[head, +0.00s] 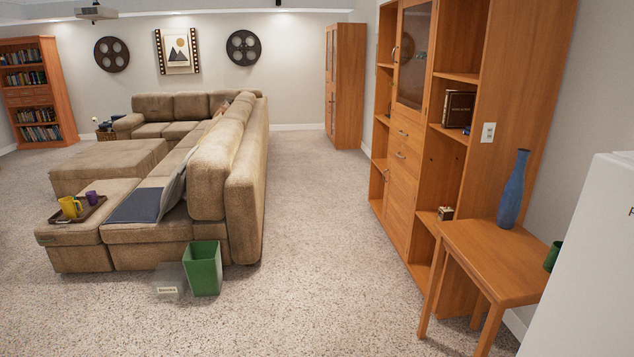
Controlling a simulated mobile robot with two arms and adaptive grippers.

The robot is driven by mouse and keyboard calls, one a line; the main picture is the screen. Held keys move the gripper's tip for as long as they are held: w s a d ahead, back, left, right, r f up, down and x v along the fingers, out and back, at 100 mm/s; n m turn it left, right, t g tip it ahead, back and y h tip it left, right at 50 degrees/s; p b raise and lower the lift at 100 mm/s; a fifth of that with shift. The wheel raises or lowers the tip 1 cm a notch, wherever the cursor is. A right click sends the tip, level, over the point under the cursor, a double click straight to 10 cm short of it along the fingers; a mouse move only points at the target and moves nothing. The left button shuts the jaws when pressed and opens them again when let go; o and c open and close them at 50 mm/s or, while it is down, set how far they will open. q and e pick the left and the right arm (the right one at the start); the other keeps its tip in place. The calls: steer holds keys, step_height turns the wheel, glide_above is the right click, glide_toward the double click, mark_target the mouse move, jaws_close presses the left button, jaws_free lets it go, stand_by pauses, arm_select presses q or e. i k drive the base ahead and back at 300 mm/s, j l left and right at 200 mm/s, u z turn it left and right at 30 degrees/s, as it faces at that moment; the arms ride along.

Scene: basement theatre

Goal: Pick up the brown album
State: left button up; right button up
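A dark brown album (458,109) stands upright in an open compartment of the tall wooden cabinet on the right. Its cover with small lettering faces outward, and a dark item sits beside it at its lower right. Neither of my grippers shows in the head view, so I cannot see what state they are in.
The wooden cabinet (399,178) lines the right wall. A side table (495,262) with a blue vase (512,190) stands in front of it. A beige sectional sofa (245,190), a green bin (203,268) and a clear box (171,281) are left. The carpet between is clear.

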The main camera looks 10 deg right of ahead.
mark_target(458, 105)
steer(key=i, duration=1.9)
